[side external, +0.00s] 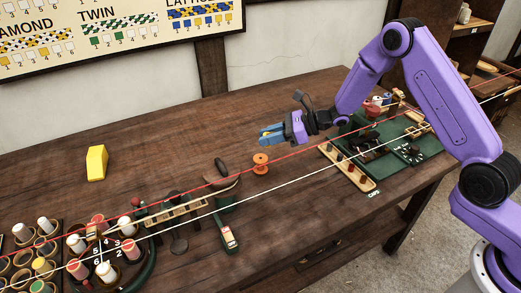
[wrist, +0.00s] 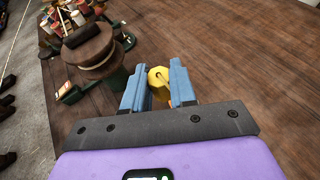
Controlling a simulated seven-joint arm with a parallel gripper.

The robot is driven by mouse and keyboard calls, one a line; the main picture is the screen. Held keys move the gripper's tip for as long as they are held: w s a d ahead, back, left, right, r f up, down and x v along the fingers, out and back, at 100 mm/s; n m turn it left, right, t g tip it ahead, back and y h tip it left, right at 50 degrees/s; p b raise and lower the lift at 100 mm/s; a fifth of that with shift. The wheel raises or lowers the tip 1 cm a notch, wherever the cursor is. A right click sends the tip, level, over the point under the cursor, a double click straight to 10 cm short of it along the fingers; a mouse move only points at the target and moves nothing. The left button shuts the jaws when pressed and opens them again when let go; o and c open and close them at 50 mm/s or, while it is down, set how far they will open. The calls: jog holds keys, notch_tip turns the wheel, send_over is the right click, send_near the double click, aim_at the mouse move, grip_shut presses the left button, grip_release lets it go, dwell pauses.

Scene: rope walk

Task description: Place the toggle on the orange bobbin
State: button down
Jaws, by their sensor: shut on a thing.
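My gripper (side external: 271,135) is shut with its blue fingers around a small yellow piece, which I take to be the toggle. In the wrist view the toggle (wrist: 158,76) shows a rounded yellow end between the two fingertips (wrist: 156,88). In the side view it is mostly hidden by the fingers. The orange bobbin (side external: 261,160) stands on the table just below and slightly left of the fingertips. The toggle is above the bobbin, apart from it in the side view. In the wrist view the bobbin is almost wholly hidden behind the gripper.
A red and a white line (side external: 300,175) cross the bench. A green board (side external: 395,150) is at the right, and a spool carousel (side external: 105,255) at the left. A yellow block (side external: 97,163) stands alone behind.

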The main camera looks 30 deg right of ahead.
aim_at(262, 158)
jog(key=w+f, duration=0.1)
jog(key=f, duration=0.1)
jog(key=w+a+f, duration=0.1)
jog(key=w, duration=0.1)
jog(key=shift+f, duration=0.35)
jog(key=shift+w+f, duration=0.1)
jog(key=shift+f, duration=1.6)
jog(key=c, duration=0.8)
grip_release()
jog(key=shift+f, duration=0.15)
jog(key=shift+d+r, duration=0.15)
jog(key=shift+r, duration=0.1)
jog(key=v, duration=1.1)
jog(key=shift+s+d+r, duration=0.15)
jog(key=shift+s+d, duration=0.05)
jog(key=shift+s, duration=0.05)
